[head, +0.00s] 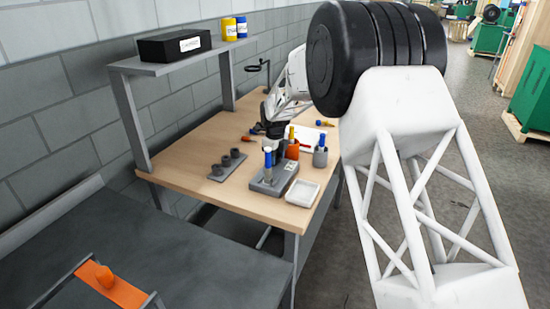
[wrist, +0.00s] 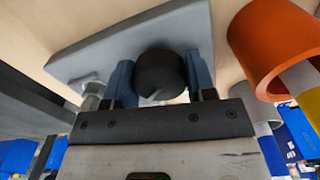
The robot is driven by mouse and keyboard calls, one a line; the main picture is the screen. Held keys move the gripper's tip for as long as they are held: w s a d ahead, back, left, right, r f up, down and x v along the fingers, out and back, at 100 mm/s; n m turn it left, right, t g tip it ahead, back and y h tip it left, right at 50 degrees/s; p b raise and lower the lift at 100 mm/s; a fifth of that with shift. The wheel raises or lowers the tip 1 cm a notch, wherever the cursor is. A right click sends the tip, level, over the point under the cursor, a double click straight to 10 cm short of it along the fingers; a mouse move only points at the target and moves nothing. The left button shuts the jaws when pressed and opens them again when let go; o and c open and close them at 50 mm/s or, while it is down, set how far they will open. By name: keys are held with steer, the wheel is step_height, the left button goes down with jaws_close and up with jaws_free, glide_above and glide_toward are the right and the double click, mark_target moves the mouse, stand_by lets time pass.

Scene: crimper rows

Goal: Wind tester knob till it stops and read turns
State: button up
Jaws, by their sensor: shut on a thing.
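In the wrist view the black round knob (wrist: 160,72) sits on a grey plate-like face of the tester (wrist: 150,30). A pale index line shows on the knob's near side. My gripper (wrist: 158,84) has its two blue-padded fingers on either side of the knob, shut on it. In the head view my gripper (head: 272,130) is low over the bench, behind the grey block (head: 281,185) with an upright blue-handled piece; the knob cannot be made out there. No turn reading is legible.
An orange cup (wrist: 260,45) is close to the right of my fingers; it also shows in the head view (head: 292,150). A grey cup (head: 320,158), a white tray (head: 301,193) and a grey holder with dark cylinders (head: 218,174) stand on the wooden bench (head: 190,178). A shelf (head: 170,63) is above.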

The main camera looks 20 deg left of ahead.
steer(key=shift+m, duration=0.9)
steer(key=o, duration=0.9)
steer(key=shift+o, duration=0.2)
steer(key=shift+r, duration=0.15)
steer(key=shift+r, duration=3.35)
